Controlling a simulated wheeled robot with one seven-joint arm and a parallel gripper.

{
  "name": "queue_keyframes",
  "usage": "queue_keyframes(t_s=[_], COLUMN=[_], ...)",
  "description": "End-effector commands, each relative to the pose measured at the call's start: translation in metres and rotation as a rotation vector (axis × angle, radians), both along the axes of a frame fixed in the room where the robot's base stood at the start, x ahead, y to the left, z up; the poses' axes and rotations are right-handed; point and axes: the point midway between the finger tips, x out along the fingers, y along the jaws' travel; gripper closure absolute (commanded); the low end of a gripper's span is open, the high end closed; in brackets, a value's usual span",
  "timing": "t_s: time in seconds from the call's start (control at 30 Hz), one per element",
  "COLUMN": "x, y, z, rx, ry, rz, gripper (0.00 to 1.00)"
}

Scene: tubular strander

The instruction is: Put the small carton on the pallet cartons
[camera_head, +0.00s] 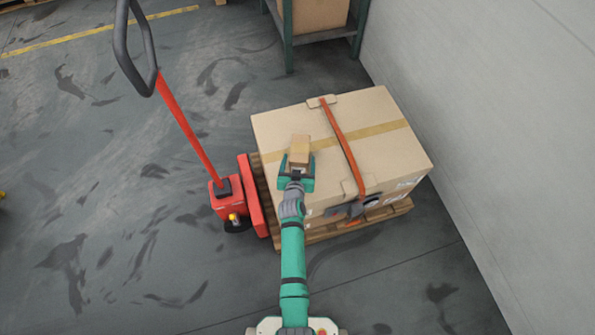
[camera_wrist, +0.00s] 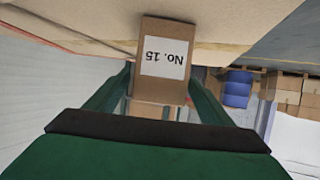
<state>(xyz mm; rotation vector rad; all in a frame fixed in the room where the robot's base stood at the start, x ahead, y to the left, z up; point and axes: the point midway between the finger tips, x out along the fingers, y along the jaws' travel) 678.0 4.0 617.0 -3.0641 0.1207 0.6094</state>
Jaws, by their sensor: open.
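The small carton (camera_head: 300,149) is a brown box with tan tape, seen over the near left part of the top of the pallet cartons (camera_head: 385,112). In the wrist view the small carton (camera_wrist: 164,62) shows a white "No. 15" label, upside down, against the tan carton top (camera_wrist: 250,22). It appears to stand on that top, though its contact edge is not clear. My gripper (camera_head: 299,165) is open, with its green fingers (camera_wrist: 160,95) on either side of the small carton, close to its sides. The fingertips are partly hidden in the head view.
An orange strap (camera_head: 346,150) crosses the pallet cartons. They sit on a wooden pallet (camera_head: 330,231). A red pallet truck (camera_head: 228,197) with a tall handle stands at left. A pale wall (camera_head: 490,110) is at right, a green rack (camera_head: 289,45) behind.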

Motion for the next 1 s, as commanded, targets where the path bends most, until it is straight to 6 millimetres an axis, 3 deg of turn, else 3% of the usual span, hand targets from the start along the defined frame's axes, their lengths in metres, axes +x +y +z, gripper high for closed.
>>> queue_keyframes(t_s=[0.2,0.63,0.77,1.0], x=[-0.037,-0.08,-0.122,-0.223], y=[0.003,0.007,0.01,0.014], z=[0.015,0.026,0.025,0.047], rx=[0.001,0.004,0.012,0.026], ry=[0.0,-0.001,-0.006,-0.034], rz=[0.0,0.006,0.022,0.053], gripper=[0.25,0.25,0.25,0.25])
